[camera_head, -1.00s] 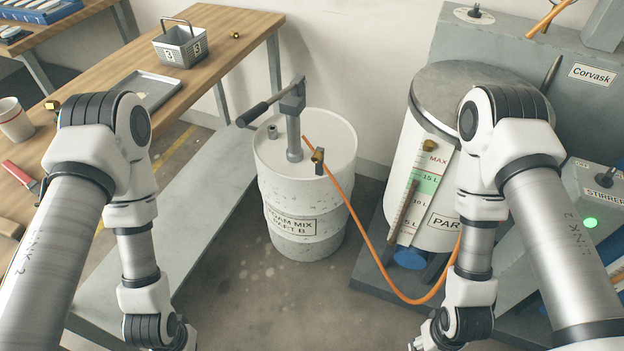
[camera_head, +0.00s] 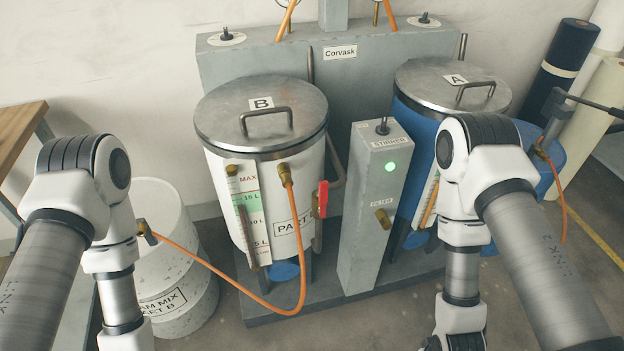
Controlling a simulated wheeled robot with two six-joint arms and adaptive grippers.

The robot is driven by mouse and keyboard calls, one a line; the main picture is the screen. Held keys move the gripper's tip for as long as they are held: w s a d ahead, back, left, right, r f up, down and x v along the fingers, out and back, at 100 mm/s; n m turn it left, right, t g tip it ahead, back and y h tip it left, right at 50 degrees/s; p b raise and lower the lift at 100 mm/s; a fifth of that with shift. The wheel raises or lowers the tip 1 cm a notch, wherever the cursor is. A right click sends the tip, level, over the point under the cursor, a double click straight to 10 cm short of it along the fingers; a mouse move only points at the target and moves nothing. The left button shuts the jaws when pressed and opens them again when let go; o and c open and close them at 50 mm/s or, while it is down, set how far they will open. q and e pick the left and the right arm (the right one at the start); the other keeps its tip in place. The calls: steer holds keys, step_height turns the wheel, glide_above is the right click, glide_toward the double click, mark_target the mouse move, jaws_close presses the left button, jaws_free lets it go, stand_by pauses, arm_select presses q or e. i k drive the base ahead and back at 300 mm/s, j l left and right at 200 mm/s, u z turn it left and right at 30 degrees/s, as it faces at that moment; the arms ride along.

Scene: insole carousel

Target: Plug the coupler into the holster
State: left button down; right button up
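A brass coupler (camera_head: 285,171) on the end of the orange hose (camera_head: 301,245) is at the upper front of the white tank B (camera_head: 215,170). It appears to be on the tank's fitting; the exact joint is too small to tell. A short brass fitting (camera_head: 383,218) sticks out of the front of the grey stirrer post (camera_head: 362,240), below a small label I cannot read. I cannot tell whether this is the holster.
A red valve handle (camera_head: 321,202) is on tank B's right side. The blue tank A (camera_head: 408,110) stands behind my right arm. The white drum (camera_head: 178,285) with the hose's other end is at the left, partly behind my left arm. The floor in front is clear.

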mark_target(287, 182)
steer(key=i+l+u, duration=0.1)
steer(key=l+u, duration=0.4)
steer(key=l, duration=0.7)
steer(key=k+l+u, duration=0.1)
steer(key=l+u, duration=0.4)
steer(key=l, duration=0.75)
